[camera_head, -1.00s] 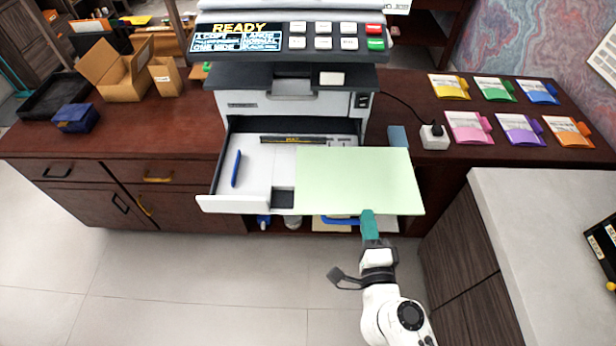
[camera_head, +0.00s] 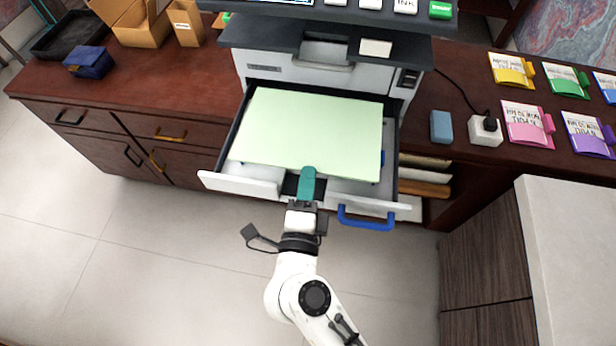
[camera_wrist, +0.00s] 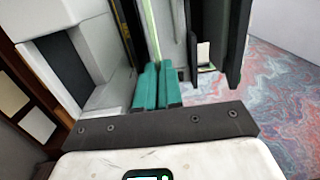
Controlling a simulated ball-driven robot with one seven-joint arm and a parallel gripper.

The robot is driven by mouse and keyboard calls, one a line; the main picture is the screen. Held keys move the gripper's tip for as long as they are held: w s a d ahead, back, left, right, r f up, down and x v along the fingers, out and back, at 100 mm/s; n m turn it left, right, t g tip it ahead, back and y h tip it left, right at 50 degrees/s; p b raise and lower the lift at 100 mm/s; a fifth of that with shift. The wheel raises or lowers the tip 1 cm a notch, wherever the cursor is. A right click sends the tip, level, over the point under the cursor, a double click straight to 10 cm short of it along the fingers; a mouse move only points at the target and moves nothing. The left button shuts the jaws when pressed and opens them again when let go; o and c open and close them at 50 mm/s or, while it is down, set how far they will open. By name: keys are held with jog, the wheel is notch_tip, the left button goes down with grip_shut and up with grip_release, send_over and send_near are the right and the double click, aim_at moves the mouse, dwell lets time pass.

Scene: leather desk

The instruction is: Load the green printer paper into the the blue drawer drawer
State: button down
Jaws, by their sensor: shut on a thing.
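The green paper (camera_head: 310,130) is a pale green sheet lying level over the open printer drawer (camera_head: 240,184), within its side walls. The drawer has a white front with a blue handle (camera_head: 366,219) on its right part. My gripper (camera_head: 307,178) has teal fingers shut on the near edge of the sheet. In the wrist view the fingers (camera_wrist: 157,85) pinch the thin green paper (camera_wrist: 152,35), seen edge-on. The sheet hides most of the drawer floor, so I cannot tell whether it touches it.
The printer body (camera_head: 325,75) stands behind the drawer. A blue box (camera_head: 89,62) and cardboard boxes (camera_head: 145,24) are at the left. A blue block (camera_head: 441,127), a white socket (camera_head: 485,131) and coloured packets (camera_head: 527,125) lie at the right. A pale counter (camera_head: 575,240) stands at lower right.

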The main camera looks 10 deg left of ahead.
jog(key=shift+f, duration=0.1)
jog(key=shift+s+f+b, duration=0.15)
jog(key=shift+f+b, duration=1.95)
jog(key=shift+f, duration=0.7)
jog(key=shift+t+b, duration=0.9)
jog(key=shift+b, duration=0.4)
jog(key=shift+f+b, duration=1.15)
jog(key=shift+f, duration=0.7)
jog(key=c, duration=1.2)
grip_release()
jog(key=shift+f, duration=0.2)
jog(key=shift+s+f, duration=0.1)
jog(key=shift+f, duration=0.05)
